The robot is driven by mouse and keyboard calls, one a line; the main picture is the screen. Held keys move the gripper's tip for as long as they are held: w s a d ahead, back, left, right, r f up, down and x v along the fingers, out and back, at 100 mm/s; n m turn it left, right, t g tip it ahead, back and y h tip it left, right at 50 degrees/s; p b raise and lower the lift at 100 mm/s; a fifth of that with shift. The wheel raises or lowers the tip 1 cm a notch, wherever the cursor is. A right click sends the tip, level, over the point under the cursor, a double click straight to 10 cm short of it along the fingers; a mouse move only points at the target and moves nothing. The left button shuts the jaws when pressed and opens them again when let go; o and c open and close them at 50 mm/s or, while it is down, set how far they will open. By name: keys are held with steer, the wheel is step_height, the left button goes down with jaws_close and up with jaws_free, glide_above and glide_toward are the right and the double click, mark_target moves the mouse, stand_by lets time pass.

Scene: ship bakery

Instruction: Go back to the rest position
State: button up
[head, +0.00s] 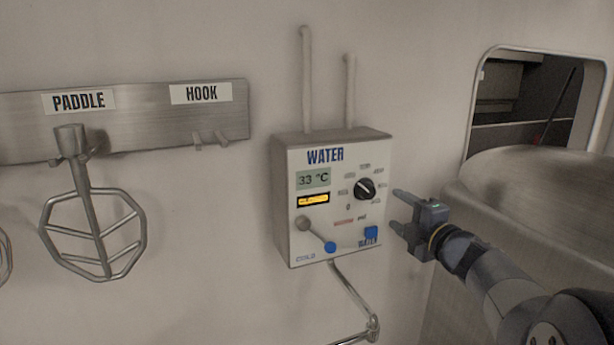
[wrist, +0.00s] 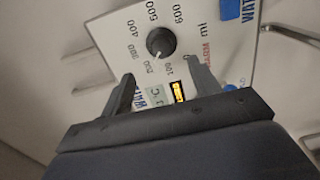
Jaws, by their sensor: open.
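My gripper (head: 398,212) is open and empty, just right of the water box (head: 284,205) on the wall. In the wrist view the two fingers of my gripper (wrist: 165,88) stand apart in front of the box's panel (wrist: 200,45). The panel has a black dial (head: 365,189), which also shows in the wrist view (wrist: 161,42). A display (head: 313,179) reads 33 °C. Below it is an amber display (head: 313,199). A blue button (head: 371,232) sits at the lower right, left of the fingers.
A steel rail (head: 225,120) with PADDLE and HOOK labels is at left, with a paddle (head: 96,235) hanging. Pipes (head: 306,80) rise above the box, and a bent spout (head: 350,295) hangs below. A large steel bowl or machine (head: 540,180) and an opening (head: 525,95) are at right.

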mark_target(370, 192)
steer(key=p+x, duration=0.2)
steer(key=x, duration=0.8)
steer(key=shift+w+a+r+p, duration=0.1)
steer(key=shift+p, duration=0.25)
steer(key=shift+w+f+n+b, duration=0.15)
steer(key=shift+f+n+b, duration=0.1)
steer(key=shift+n+b, duration=0.15)
steer(key=shift+r+n+b, duration=0.1)
steer(key=shift+n+b, duration=0.35)
steer(key=shift+n, duration=0.55)
steer(key=shift+n+b, duration=0.4)
steer(key=shift+n, duration=0.5)
steer(key=n+b, duration=0.1)
steer(key=n, duration=0.3)
steer(key=shift+r+n, duration=0.15)
steer(key=shift+n, duration=0.25)
steer(key=n+b, duration=0.1)
steer(key=n, duration=0.3)
steer(key=shift+a+r, duration=0.1)
steer(key=n, duration=0.4)
steer(key=shift+a+n, duration=0.1)
steer(key=shift+n, duration=0.2)
steer(key=shift+s, duration=0.4)
steer(key=shift+s+d+b, duration=0.25)
steer(key=shift+s+b, duration=0.05)
steer(key=shift+s, duration=0.1)
steer(key=shift+r, duration=0.1)
